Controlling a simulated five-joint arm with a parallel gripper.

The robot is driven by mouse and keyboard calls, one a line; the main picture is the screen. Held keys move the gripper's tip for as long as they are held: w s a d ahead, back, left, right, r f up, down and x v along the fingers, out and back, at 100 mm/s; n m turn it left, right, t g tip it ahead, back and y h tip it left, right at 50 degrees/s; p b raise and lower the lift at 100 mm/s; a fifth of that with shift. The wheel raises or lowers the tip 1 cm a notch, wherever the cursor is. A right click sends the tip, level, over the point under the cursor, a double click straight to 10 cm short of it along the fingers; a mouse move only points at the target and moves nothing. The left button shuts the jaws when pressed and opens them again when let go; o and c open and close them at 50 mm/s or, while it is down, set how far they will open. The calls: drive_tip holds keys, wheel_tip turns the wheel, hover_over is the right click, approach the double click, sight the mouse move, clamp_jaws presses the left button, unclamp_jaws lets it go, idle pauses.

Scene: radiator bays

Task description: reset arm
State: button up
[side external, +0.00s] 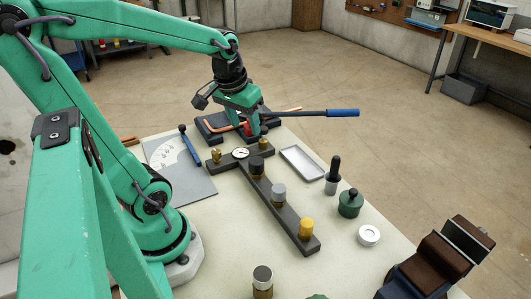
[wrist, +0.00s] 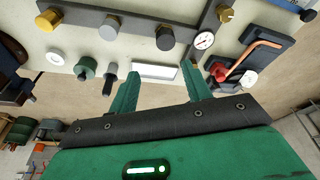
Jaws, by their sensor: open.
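My green arm reaches over the pale bench from the left in the side view. My gripper (side external: 248,128) points down at the bench's far edge, by a dark bending tool with a long blue handle (side external: 343,113), a bent copper pipe (side external: 287,110) and a red part. Whether it touches them is hard to tell there. In the wrist view my gripper (wrist: 160,70) has its two green fingers spread, with nothing held between them. The copper pipe (wrist: 262,45) and red part (wrist: 217,73) lie right of the fingers there.
A dark T-shaped manifold (side external: 270,192) with a dial gauge (side external: 240,153) and several knobs crosses the bench. Around it are a white tray (side external: 303,162), green pot (side external: 350,203), white ring (side external: 369,235), grey scale plate (side external: 180,165) and brown-black block (side external: 440,258). Floor beyond is open.

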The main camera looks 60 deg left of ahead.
drive_tip(key=s+d+r+m+t, duration=0.1)
drive_tip(key=d+r+m, duration=0.1)
drive_tip(key=d, duration=0.3)
drive_tip(key=s+d+r+m+t+h, duration=0.1)
drive_tip(key=s+d+m, duration=0.1)
drive_tip(key=d, duration=0.3)
drive_tip(key=shift+s+d+r+m+t, duration=0.25)
drive_tip(key=shift+r+m+t, duration=0.15)
drive_tip(key=shift+m, duration=0.1)
drive_tip(key=shift+o, duration=0.4)
drive_tip(key=o, duration=0.7)
drive_tip(key=shift+w, duration=0.1)
drive_tip(key=o, duration=0.3)
drive_tip(key=shift+w+d+r+m, duration=0.1)
drive_tip(key=shift+d+m, duration=0.05)
drive_tip(key=shift+m, duration=0.25)
drive_tip(key=shift+o, duration=0.2)
drive_tip(key=w+d+f+m+g, duration=0.1)
drive_tip(key=w+d+m+g, duration=0.4)
drive_tip(key=d+m, duration=0.6)
drive_tip(key=shift+w+f+m+g, duration=0.35)
drive_tip(key=shift+w+m, duration=1)
drive_tip(key=shift+m, duration=1.75)
